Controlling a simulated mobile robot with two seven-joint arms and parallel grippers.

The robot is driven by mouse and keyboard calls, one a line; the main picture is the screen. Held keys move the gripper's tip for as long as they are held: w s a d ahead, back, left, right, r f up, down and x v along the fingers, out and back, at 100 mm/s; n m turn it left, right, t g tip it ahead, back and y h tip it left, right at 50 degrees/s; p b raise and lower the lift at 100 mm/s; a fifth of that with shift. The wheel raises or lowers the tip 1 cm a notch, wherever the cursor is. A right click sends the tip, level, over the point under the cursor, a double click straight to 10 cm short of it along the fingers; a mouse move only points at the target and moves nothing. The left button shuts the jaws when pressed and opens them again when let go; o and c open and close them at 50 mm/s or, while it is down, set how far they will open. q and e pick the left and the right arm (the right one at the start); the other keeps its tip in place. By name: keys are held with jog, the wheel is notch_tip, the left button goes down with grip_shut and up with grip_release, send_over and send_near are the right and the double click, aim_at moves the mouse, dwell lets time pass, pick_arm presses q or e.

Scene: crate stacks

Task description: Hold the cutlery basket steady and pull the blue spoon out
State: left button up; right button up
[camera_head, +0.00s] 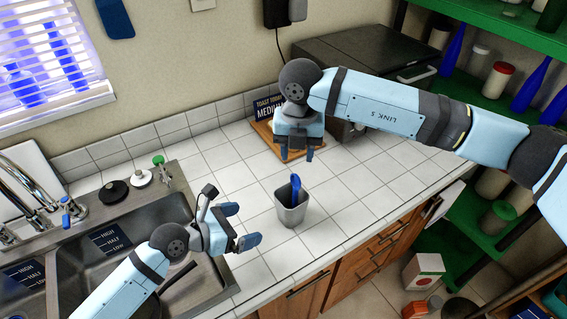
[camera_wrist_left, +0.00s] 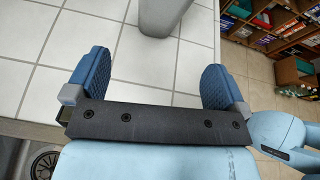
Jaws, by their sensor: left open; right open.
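The grey cutlery basket (camera_head: 291,212) stands upright on the white tiled counter. The blue spoon (camera_head: 295,186) stands in it, its upper part above the rim and its lower part hidden inside. My left gripper (camera_head: 246,225) is open and empty to the left of the basket, apart from it. In the left wrist view the lower part of the basket (camera_wrist_left: 163,12) shows at the top, beyond the open fingers of my left gripper (camera_wrist_left: 157,80). My right gripper (camera_head: 297,155) is open and empty, pointing down, above and behind the spoon, apart from it.
A sink (camera_head: 108,248) with a pan lies at the left. A wooden board with a dark sign (camera_head: 268,108) and a dark oven-like box (camera_head: 365,55) stand behind my right gripper. The counter's front edge runs close in front of the basket. Green shelves (camera_head: 480,30) stand at the right.

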aim_at(280, 213)
pick_arm(q)
jog(key=x, duration=1.3)
jog(key=shift+w+d+f, duration=0.15)
jog(key=shift+d, duration=0.15)
jog(key=shift+c, duration=0.5)
jog(key=c, duration=0.8)
jog(key=shift+c, duration=0.2)
